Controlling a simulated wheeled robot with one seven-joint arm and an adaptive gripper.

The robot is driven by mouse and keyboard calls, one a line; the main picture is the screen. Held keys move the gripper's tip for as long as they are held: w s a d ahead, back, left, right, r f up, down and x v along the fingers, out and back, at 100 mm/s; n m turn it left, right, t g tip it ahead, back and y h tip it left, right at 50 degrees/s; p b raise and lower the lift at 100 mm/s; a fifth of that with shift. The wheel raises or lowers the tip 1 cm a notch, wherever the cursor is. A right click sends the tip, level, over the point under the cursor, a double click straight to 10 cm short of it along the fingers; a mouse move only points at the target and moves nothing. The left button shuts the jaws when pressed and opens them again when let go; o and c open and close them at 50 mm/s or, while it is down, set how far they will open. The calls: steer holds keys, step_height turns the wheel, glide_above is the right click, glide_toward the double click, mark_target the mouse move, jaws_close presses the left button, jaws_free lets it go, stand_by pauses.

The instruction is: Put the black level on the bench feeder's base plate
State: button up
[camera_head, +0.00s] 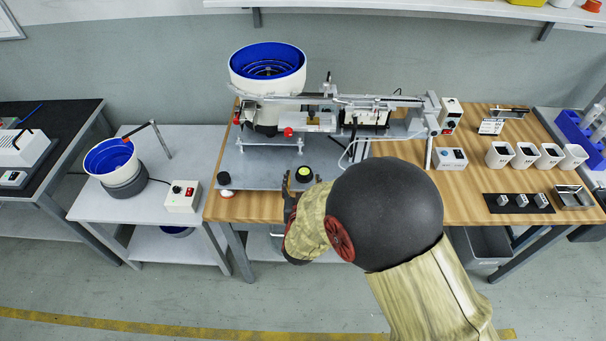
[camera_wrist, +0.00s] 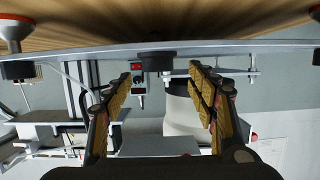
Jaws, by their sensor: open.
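The black level (camera_head: 304,174), a small round body with a yellow-green top, is at the front of the bench feeder's grey base plate (camera_head: 262,170). In the wrist view, which looks upside down, a black round body that seems to be the level (camera_wrist: 157,60) rests against the plate (camera_wrist: 225,44). My gripper (camera_head: 302,183) is at the plate's front edge, close to the level. In the wrist view my gripper (camera_wrist: 160,76) is open, with one finger on each side of the level and visible gaps. My arm hides part of the plate's right side.
The blue-lined feeder bowl (camera_head: 267,68) and its rail stand behind the plate. A black knob (camera_head: 224,177) sits at the plate's front left corner. Bare wood (camera_head: 250,208) lies in front.

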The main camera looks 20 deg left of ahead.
steer(key=p+v, duration=0.2)
steer(key=v, duration=0.7)
steer(key=w+d+r+m+g, duration=0.1)
steer(key=d+r+g, duration=0.4)
steer(key=d+r, duration=0.9)
steer(key=s+d+r+g+h, duration=0.1)
steer(key=s+d+r, duration=0.3)
steer(key=s+d, duration=0.5)
steer(key=s+d+r+m+g+h, duration=0.1)
steer(key=s+d+r, duration=0.3)
steer(key=s+d, duration=0.6)
steer(key=shift+s+r+m+g+h, duration=0.2)
steer(key=shift+s+m+g+h, duration=0.1)
steer(key=shift+s+g+h, duration=0.4)
